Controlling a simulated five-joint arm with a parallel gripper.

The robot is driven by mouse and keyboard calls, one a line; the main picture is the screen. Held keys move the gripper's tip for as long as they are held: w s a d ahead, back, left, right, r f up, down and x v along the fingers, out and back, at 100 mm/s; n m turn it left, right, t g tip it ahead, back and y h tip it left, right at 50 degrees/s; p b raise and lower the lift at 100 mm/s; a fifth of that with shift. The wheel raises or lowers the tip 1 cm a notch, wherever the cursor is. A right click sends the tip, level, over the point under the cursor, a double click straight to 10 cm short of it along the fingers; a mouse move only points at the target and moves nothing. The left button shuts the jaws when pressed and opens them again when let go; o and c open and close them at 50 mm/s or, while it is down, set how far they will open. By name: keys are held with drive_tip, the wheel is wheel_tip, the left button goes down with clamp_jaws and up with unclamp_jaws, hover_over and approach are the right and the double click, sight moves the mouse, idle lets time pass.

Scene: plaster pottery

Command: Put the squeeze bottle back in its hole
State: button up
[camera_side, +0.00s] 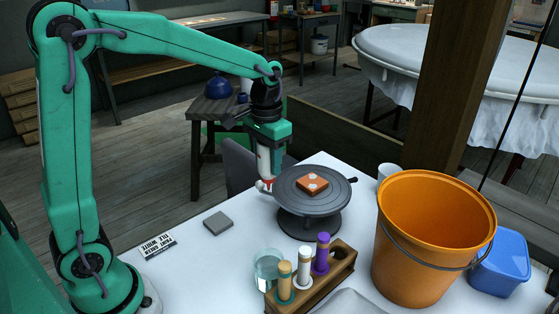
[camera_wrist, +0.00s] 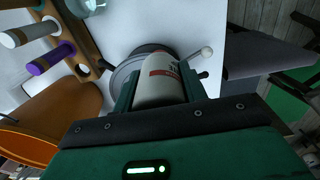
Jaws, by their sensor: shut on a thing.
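My gripper (camera_side: 266,146) is shut on a white squeeze bottle (camera_side: 264,166) with red marking near its lower end. It holds the bottle roughly upright at the left edge of the dark turntable; I cannot tell whether they touch. In the wrist view the bottle (camera_wrist: 160,80) sits between my jaws, with a red band and dark lettering. The wooden rack (camera_side: 343,268) stands at the front of the table, holding tan, white and purple-capped bottles. A round opening seems to show at the rack's end beside the purple one (camera_side: 321,253); its inside is unclear.
The turntable (camera_side: 290,200) carries an orange-brown tile (camera_side: 312,184) with pale spots. A glass jar (camera_side: 268,268) stands left of the rack, a large orange bucket (camera_side: 385,270) right of it. A grey block (camera_side: 218,223) and a printed card (camera_side: 157,246) lie left; white table between is clear.

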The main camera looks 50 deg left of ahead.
drive_tip(key=r, duration=0.5)
drive_tip(key=shift+w+d+r, duration=0.1)
drive_tip(key=shift+d, duration=0.1)
drive_tip(key=w+d, duration=0.2)
drive_tip(key=d, duration=1.9)
wheel_tip(320, 180, down, 6)
drive_tip(key=shift+a, duration=0.3)
drive_tip(key=shift+f, duration=0.35)
drive_tip(key=shift+f, duration=1.65)
drive_tip(key=shift+f, duration=0.45)
